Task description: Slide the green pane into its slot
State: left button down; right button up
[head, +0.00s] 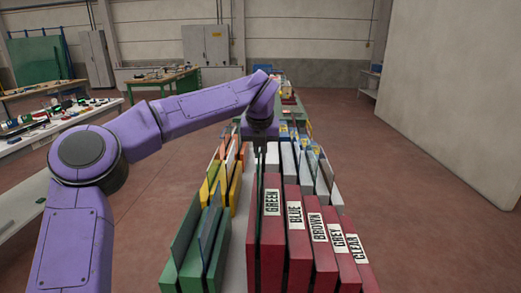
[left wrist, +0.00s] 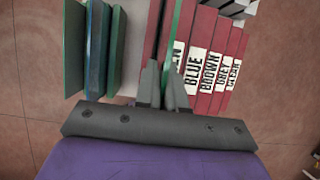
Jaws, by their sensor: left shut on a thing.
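In the head view the pane is mostly hidden. My right gripper is not in view.
The other red dividers read BLUE (head: 295,214), BROWN (head: 318,228), GREY and CLEAR, to the right. A green rack (head: 195,262) holding dark panes stands close on the left. Yellow and orange racks (head: 214,185) and white racks (head: 305,165) stand behind.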

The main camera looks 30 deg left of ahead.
pick_arm(q)
jog(key=shift+f+b, duration=2.35)
jog(key=shift+f, duration=0.6)
jog(key=c, duration=1.2)
grip_release()
jog(key=shift+o, duration=0.3)
jog(key=v, duration=1)
jog(key=shift+s+d+r, duration=0.1)
jog(key=shift+s+r, duration=0.05)
jog(key=shift+r, duration=0.15)
jog(key=shift+f, duration=0.1)
